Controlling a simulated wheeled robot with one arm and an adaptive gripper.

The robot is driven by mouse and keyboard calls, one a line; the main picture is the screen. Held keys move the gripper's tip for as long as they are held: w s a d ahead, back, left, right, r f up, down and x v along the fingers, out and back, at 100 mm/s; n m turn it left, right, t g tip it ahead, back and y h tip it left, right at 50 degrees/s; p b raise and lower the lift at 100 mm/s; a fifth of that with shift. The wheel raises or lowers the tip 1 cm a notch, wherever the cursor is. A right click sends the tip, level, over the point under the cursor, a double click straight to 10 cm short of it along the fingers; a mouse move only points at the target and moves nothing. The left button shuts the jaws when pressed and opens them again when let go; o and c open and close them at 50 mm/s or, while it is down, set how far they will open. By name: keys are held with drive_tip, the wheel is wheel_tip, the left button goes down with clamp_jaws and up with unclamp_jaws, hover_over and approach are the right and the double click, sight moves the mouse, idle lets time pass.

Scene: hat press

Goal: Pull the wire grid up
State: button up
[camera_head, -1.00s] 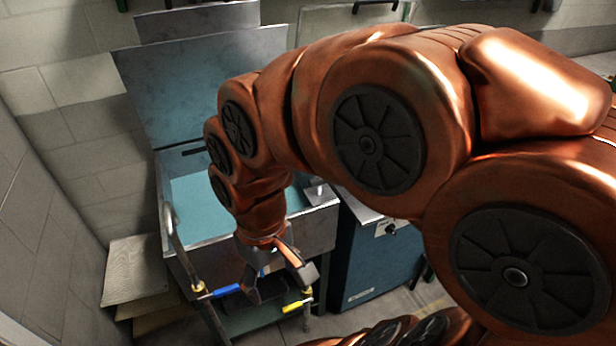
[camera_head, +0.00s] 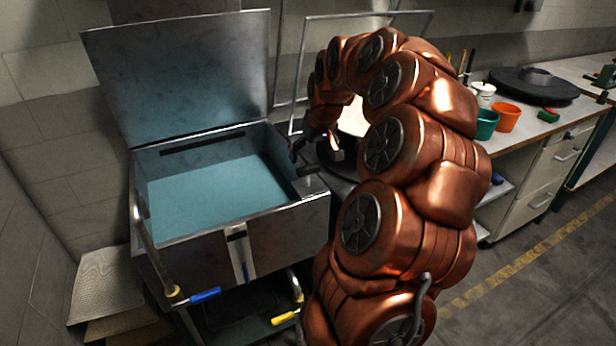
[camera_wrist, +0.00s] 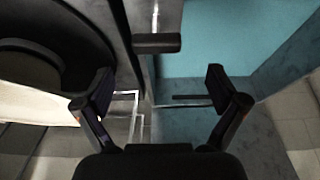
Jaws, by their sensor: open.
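I cannot make out a wire grid for certain in either view. A metal basin (camera_head: 145,235) with a teal inside and a raised lid (camera_head: 180,75) stands at the left in the head view. Its teal inside also shows in the wrist view (camera_wrist: 225,45). My gripper (camera_head: 317,152) is open and empty, above the basin's right edge. In the wrist view my gripper (camera_wrist: 160,90) has its fingers spread, with the basin's edge between and below them. A dark block-shaped fitting (camera_wrist: 156,43) sits at that edge, apart from the fingers; a small fitting (camera_head: 306,169) shows there in the head view.
A thin metal frame (camera_head: 301,60) stands behind my arm. A dark round unit (camera_wrist: 45,45) lies right beside the basin. A bench at right holds an orange cup (camera_head: 507,117) and a teal cup (camera_head: 486,124). Blue (camera_head: 205,295) and yellow (camera_head: 285,318) valve handles are below the basin.

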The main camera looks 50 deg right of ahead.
sight(308, 167)
drive_tip(key=shift+d+p+x, duration=0.2)
drive_tip(key=shift+p+x, duration=0.5)
drive_tip(key=shift+x, duration=3.3)
drive_tip(key=shift+s, duration=0.1)
drive_tip(key=shift+c, duration=0.2)
